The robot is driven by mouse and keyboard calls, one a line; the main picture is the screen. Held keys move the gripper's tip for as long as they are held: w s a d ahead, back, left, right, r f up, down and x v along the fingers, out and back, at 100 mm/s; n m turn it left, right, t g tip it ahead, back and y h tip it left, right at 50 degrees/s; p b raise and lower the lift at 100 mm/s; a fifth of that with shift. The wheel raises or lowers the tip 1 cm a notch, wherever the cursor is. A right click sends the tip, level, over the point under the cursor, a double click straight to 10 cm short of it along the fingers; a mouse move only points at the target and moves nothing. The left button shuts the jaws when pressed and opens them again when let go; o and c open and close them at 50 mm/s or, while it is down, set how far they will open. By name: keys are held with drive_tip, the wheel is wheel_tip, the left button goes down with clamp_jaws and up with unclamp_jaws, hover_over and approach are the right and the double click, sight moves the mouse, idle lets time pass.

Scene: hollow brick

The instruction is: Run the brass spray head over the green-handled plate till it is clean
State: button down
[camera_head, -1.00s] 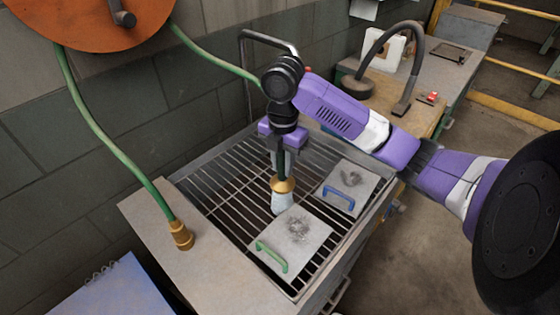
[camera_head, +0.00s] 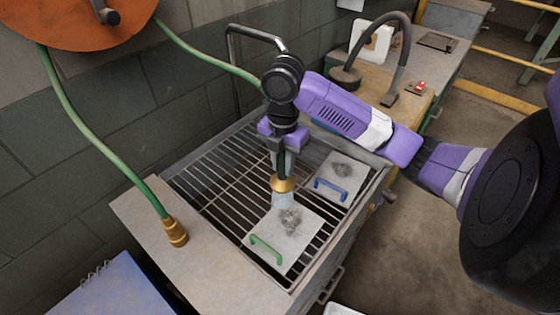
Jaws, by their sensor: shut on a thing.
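The green-handled plate (camera_head: 297,245) lies on the sink's slatted grate, with a dark grey smudge near its upper middle. My gripper (camera_head: 281,165) points down over the grate and is shut on the brass spray head (camera_head: 283,184). A pale, whitish spray cone shows below the brass head and reaches the plate's upper left edge, next to the smudge. A second plate with a blue handle (camera_head: 328,190) lies behind and to the right, also with a dark smudge.
The grate (camera_head: 215,195) sits in a metal sink with a raised rim. A green hose with a brass end (camera_head: 175,232) rests on the left ledge. A blue notebook (camera_head: 115,290) lies front left. A desk lamp (camera_head: 347,76) stands behind.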

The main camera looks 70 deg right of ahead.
drive_tip(key=shift+s+a, duration=0.25)
drive_tip(key=shift+s, duration=0.6)
drive_tip(key=shift+s+a, duration=0.25)
drive_tip(key=shift+s, duration=0.55)
drive_tip(key=shift+a, duration=0.1)
drive_tip(key=w+a+p, duration=0.2)
drive_tip(key=a, duration=0.5)
drive_tip(key=shift+a, duration=0.25)
idle(1.7)
drive_tip(key=shift+s, duration=0.25)
idle(0.7)
drive_tip(key=shift+s+a+b, duration=0.15)
drive_tip(key=shift+s+a, duration=0.05)
drive_tip(key=shift+s, duration=0.45)
drive_tip(key=shift+s+a+b, duration=0.15)
drive_tip(key=shift+s+a, duration=0.05)
drive_tip(key=shift+s, duration=0.45)
drive_tip(key=shift+d, duration=0.2)
